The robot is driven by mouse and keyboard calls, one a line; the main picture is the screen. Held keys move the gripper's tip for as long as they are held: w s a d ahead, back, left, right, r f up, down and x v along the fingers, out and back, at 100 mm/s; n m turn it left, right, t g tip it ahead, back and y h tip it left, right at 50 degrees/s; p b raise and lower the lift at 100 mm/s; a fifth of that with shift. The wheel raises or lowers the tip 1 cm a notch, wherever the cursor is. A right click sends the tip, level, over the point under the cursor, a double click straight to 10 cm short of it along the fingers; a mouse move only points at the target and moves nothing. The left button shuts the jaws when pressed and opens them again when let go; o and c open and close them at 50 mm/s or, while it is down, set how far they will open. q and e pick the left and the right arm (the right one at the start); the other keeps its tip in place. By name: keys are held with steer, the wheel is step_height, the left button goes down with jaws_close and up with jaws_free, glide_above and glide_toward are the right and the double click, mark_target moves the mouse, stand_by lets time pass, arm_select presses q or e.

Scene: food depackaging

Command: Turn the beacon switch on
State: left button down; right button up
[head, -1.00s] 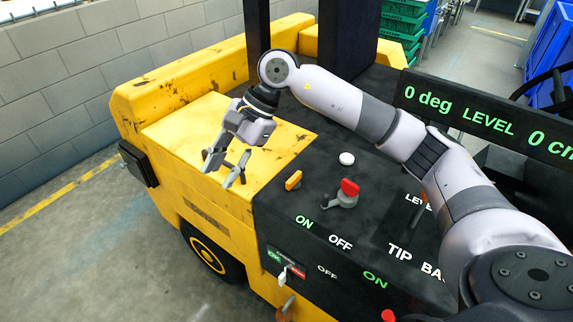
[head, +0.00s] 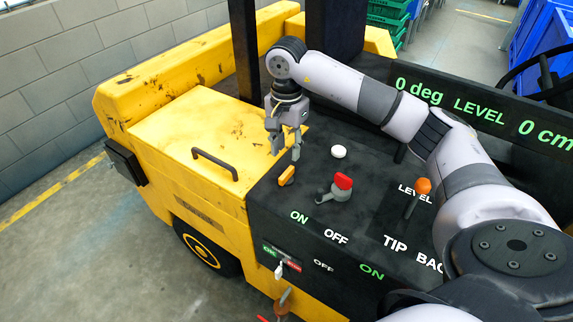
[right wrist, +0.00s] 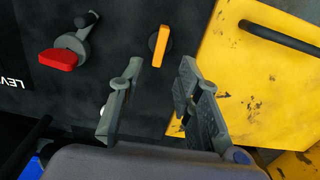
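An orange-yellow switch (head: 287,175) stands on the black panel (head: 320,260), just behind the green ON label; no label naming it as the beacon switch is legible. In the right wrist view the orange switch (right wrist: 158,46) shows as an elongated bar just ahead of the fingers. My right gripper (head: 285,153) hangs close above and behind that switch, fingers pointing down. In the right wrist view the right gripper (right wrist: 160,82) is open, with nothing between its fingers and a gap to the switch. My left gripper is not in view.
Close by are a red-handled rotary switch (head: 342,182), a white round button (head: 339,151) and an orange-topped lever (head: 424,186). A black handle (head: 215,163) rises from the yellow cover (head: 165,135). A display (head: 480,114) stands behind.

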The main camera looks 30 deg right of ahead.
mark_target(287, 172)
step_height(287, 172, down, 8)
steer(key=shift+r+p, duration=0.15)
steer(key=shift+p, duration=0.75)
steer(key=shift+c, duration=0.2)
jaws_close()
